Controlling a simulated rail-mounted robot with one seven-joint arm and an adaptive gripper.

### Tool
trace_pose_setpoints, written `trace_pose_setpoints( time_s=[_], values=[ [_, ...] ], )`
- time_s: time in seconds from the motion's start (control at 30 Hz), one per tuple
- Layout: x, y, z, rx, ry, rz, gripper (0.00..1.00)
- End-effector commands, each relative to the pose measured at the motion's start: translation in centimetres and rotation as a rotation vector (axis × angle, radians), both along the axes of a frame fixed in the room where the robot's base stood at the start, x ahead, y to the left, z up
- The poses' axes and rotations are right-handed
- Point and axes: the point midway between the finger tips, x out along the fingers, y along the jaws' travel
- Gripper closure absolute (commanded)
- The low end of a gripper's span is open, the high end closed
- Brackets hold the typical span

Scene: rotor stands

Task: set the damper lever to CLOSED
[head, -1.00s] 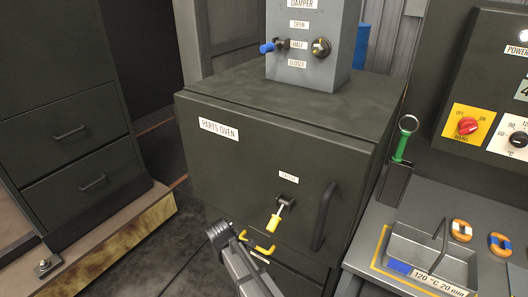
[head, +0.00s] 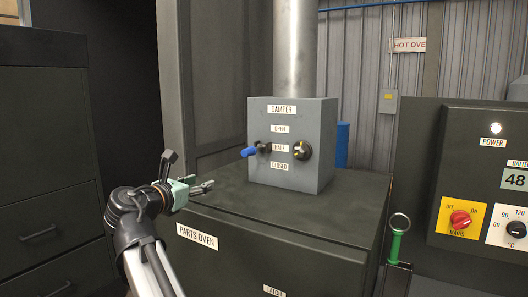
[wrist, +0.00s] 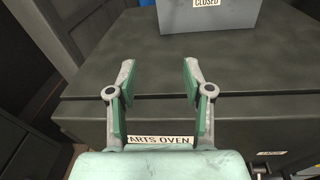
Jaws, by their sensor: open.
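The damper box (head: 313,172) is a grey box on top of the parts oven, with labels OPEN, HALF and CLOSED from top to bottom. The damper lever (head: 250,151) has a blue grip and points left, level with the HALF label. My gripper (head: 208,186) is open and empty, to the lower left of the lever and apart from it. In the wrist view my gripper (wrist: 156,77) shows both fingers spread above the oven's front edge. There the lower part of the damper box (wrist: 205,18) shows with the CLOSED label; the lever is out of that view.
The parts oven (head: 270,225) has a mostly bare top around the box. A metal pipe (head: 295,50) rises from the box. A control panel (head: 475,150) and a green-handled tool (head: 396,245) stand at the right.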

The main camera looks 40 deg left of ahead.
Motion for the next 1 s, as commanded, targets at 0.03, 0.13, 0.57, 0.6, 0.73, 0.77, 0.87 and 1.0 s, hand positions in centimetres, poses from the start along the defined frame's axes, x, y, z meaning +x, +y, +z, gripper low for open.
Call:
trace_pose_setpoints(
  time_s=[0.03, 0.13, 0.57, 0.6, 0.73, 0.77, 0.87, 1.0],
  values=[
    [0.3, -1.0, 2.3, -0.026, -0.034, -0.025, 0.49],
    [0.7, -2.5, 4.5, -0.071, -0.079, -0.064, 0.49],
    [5.5, -2.5, 5.4, -0.091, -0.096, -0.083, 0.49],
    [6.2, -2.4, 5.4, -0.090, -0.096, -0.082, 0.49],
    [8.8, -2.1, 5.5, -0.090, -0.096, -0.082, 0.49],
    [9.4, -2.1, 5.5, -0.090, -0.096, -0.082, 0.49],
    [11.4, -1.8, 5.5, -0.090, -0.096, -0.082, 0.49],
    [14.0, -1.5, 5.5, -0.090, -0.095, -0.081, 0.49]
  ],
)
